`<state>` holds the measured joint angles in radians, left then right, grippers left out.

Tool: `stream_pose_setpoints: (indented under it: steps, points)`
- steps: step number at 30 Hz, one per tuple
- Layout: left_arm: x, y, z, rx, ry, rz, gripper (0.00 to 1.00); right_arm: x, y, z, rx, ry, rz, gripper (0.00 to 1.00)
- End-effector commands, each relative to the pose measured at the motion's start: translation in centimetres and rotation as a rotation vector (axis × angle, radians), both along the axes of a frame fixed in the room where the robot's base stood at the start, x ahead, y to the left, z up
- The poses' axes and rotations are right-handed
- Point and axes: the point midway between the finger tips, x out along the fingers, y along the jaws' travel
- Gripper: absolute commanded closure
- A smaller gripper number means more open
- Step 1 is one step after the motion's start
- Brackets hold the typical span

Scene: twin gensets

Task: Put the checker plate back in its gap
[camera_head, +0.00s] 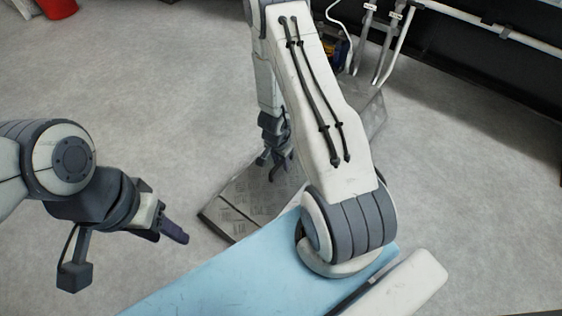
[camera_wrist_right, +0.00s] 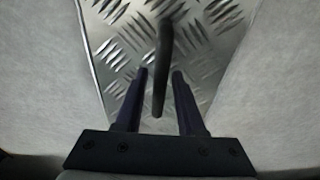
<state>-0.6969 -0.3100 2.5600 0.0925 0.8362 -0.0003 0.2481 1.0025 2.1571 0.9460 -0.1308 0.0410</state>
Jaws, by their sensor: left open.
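The checker plate (camera_head: 236,208) is a grey metal sheet with a raised tread pattern, on the pale floor below my right arm, which hides part of it. It also fills the middle of the right wrist view (camera_wrist_right: 118,40). My right gripper (camera_head: 272,166) is over the plate. In the right wrist view its two fingers (camera_wrist_right: 162,72) are apart, with a dark upright bar (camera_wrist_right: 162,60) between them and a gap on each side. My left gripper (camera_head: 178,237) is open and empty, left of the plate. I cannot make out the gap.
Pipes (camera_head: 380,45) rise from a grey base (camera_head: 370,110) at the upper right, by a dark wall with a white rail (camera_head: 490,28). A red bucket (camera_head: 58,8) stands at the top left. Bare floor (camera_head: 180,70) lies open at the left and the right.

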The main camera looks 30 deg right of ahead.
Motion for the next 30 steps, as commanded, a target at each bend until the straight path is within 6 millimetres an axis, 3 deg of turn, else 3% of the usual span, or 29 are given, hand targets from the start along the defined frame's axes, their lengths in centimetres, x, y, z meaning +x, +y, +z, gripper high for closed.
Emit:
stream_pose_setpoints:
  steps: [11,16,30]
  points:
    - [0.0,0.0,0.2,0.000,0.000,0.000,0.50,0.0,0.0,0.2,0.000,0.000,-0.001,0.51]
    - [0.0,0.0,1.1,0.000,0.000,0.000,0.50,0.0,0.1,1.2,0.000,-0.001,-0.001,0.51]
    - [0.0,0.0,7.9,0.000,0.000,0.000,0.50,-0.2,0.9,8.8,0.000,0.000,0.000,0.51]
